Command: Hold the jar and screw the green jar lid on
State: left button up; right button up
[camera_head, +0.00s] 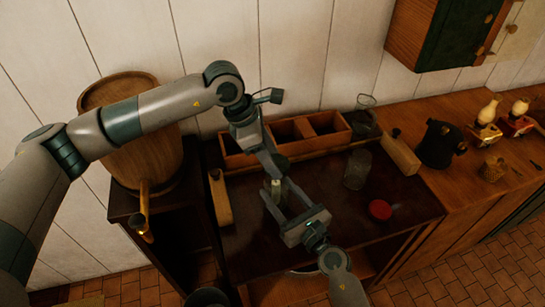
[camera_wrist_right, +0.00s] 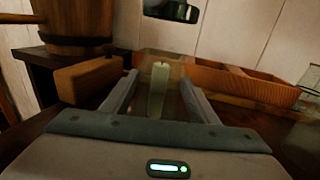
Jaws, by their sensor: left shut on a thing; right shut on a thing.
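A clear glass jar with a pale, candle-like stick (camera_head: 276,189) inside stands over the dark worktop, in the middle of the head view. The stick also shows in the right wrist view (camera_wrist_right: 158,90), upright between my right fingers; the glass around it is faint. My right gripper (camera_head: 289,199) is shut on this jar from the near side. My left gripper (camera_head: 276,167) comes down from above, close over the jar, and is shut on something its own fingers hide. I cannot make out a green lid in either view.
A red lid (camera_head: 380,209) lies on the worktop to the right, near an empty glass jar (camera_head: 357,170). A wooden divided box (camera_head: 240,157) stands behind. A wooden block (camera_head: 220,200) is on the left, beside a barrel (camera_head: 150,160). A dark kettle (camera_head: 440,145) stands far right.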

aim_at(276, 190)
pick_arm(q)
jog(key=shift+f, duration=0.75)
jog(key=shift+f, duration=0.1)
jog(key=shift+f, duration=0.8)
jog(key=shift+f, duration=0.5)
dwell(0.5)
jog(key=shift+w+m+g, duration=0.15)
jog(key=shift+m+g, duration=0.55)
jog(key=shift+m, duration=1)
jog(key=o, duration=1)
